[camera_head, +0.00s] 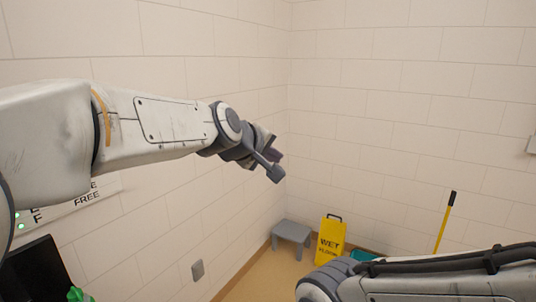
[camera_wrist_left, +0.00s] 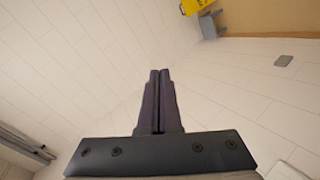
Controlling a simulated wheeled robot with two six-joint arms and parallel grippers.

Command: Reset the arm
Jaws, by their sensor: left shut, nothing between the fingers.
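My left arm reaches in from the left in the head view, stretched out in front of the tiled wall. My left gripper (camera_head: 273,155) is at its end, high above the floor and clear of everything around it. In the left wrist view the two dark fingers of the left gripper (camera_wrist_left: 159,75) lie side by side, shut, with nothing between them. My right arm shows at the lower right of the head view; its gripper is out of the frame.
A grey stool (camera_head: 292,232) and a yellow wet-floor sign (camera_head: 331,241) stand in the far corner. A yellow handle (camera_head: 445,222) leans at the right. A wall sign (camera_head: 85,196) and a dark screen (camera_head: 36,272) are at the lower left. The air around the left gripper is free.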

